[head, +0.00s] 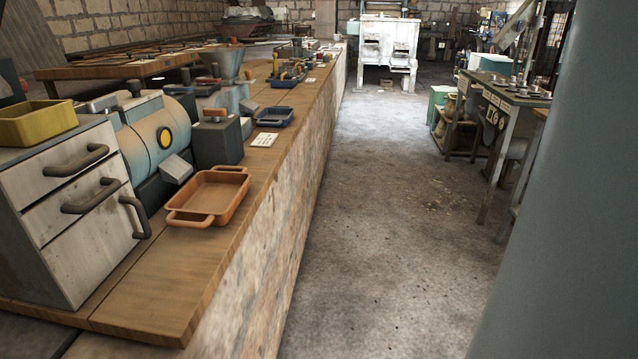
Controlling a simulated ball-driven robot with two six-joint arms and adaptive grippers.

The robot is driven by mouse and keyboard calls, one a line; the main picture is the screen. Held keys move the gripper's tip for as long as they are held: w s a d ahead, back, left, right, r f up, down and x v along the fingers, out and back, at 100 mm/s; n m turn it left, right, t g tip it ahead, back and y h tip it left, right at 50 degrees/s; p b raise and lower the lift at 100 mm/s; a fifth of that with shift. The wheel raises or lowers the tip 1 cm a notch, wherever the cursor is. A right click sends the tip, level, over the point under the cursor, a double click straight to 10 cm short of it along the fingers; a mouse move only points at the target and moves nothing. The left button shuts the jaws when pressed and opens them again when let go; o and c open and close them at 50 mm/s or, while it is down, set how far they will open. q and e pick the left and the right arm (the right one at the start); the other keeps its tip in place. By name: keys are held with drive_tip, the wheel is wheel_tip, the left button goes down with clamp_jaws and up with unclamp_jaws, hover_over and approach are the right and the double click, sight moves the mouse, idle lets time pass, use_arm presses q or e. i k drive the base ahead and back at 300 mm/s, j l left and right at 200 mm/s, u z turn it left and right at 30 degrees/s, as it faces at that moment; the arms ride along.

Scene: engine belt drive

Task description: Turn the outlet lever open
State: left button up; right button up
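A small orange-brown handle (214,114) sits on top of a dark block (217,142) beside the drum. I cannot tell for certain which part is the outlet lever, or whether it is open. Neither of my grippers is in view.
A grey drawer cabinet (75,215) with dark handles stands at the near left, with a yellow tray (38,122) on top. A blue tray (274,117) and a white card (264,140) lie farther along the workbench (165,290). The concrete floor (390,210) is clear.

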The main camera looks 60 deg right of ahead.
sight(215, 114)
drive_tip(key=k+z, duration=0.15)
drive_tip(key=z, duration=1.1)
drive_tip(key=u, duration=0.75)
drive_tip(key=i+l+u, duration=0.25)
drive_tip(key=l+u, duration=0.3)
drive_tip(key=i+l+u, duration=0.25)
drive_tip(key=l+u, duration=0.3)
drive_tip(key=l, duration=0.15)
